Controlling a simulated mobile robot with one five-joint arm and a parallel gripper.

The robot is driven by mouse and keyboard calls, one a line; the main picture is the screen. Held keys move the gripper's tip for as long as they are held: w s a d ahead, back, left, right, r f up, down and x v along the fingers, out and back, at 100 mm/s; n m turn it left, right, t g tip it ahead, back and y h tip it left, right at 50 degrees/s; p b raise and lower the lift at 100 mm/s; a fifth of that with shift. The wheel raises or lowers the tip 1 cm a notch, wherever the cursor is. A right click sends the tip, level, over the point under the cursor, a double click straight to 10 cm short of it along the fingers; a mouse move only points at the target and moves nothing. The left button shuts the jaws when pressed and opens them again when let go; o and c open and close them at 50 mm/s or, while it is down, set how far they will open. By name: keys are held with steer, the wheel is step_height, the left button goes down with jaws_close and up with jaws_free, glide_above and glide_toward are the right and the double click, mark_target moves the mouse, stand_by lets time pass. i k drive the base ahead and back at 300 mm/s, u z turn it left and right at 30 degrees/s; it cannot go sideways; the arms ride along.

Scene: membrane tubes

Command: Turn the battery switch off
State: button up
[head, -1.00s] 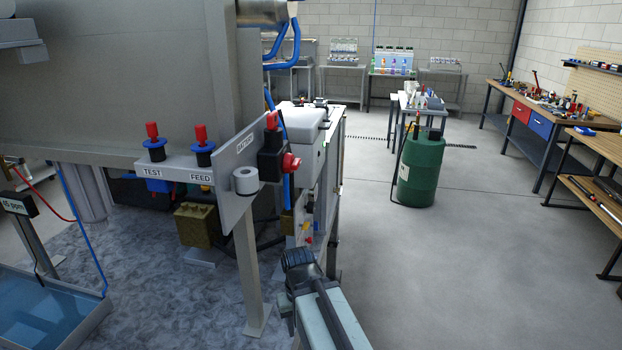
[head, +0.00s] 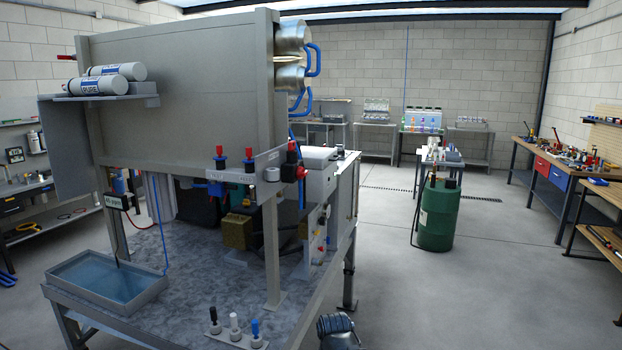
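The battery switch (head: 290,172) is a small black box with a red knob on its right side and a red-topped post above it. It sits on the right end of a grey upright plate (head: 268,160) on the bench frame. The knob's exact setting is too small to tell. Part of my arm shows at the bottom edge, right of the bench and well below the switch. My gripper's fingers are not in view.
A green drum (head: 437,215) stands to the right. The floor between bench and drum is clear.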

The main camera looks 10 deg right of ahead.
mark_target(301, 172)
steer(key=u, duration=0.8)
steer(key=i, duration=0.6)
